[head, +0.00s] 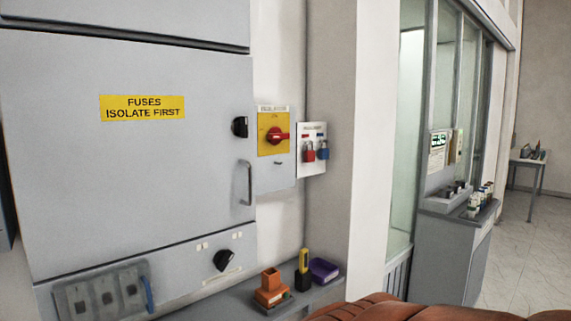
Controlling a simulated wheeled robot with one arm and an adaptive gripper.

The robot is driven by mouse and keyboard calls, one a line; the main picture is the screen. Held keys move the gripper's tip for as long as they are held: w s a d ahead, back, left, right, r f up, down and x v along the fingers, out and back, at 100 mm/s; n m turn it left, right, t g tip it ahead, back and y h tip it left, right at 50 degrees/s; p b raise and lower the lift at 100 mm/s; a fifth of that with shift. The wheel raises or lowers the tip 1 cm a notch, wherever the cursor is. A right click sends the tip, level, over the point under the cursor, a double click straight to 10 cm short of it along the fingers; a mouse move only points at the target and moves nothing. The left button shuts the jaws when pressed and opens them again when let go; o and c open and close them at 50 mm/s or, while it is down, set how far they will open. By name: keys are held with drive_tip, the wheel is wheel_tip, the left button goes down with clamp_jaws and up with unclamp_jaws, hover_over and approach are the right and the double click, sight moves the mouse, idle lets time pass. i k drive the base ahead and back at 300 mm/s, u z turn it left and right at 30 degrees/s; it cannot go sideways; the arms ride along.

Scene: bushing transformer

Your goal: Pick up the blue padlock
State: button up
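The blue padlock (323,151) is small and hangs on a white lockout board (312,167) on the wall, right of the picture's middle. A red padlock (309,153) hangs close beside it on the left.
Left of the board is a yellow switch plate (268,147) with a red rotary handle (278,135). A grey cabinet (130,180) fills the left. A ledge (222,308) below holds an orange block (271,290) and a purple box (324,270). A wall pillar (340,100) stands right.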

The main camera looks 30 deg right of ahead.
sight(324, 153)
drive_tip(key=z, duration=1.55)
drive_tip(key=i, duration=1)
drive_tip(key=u, duration=1.55)
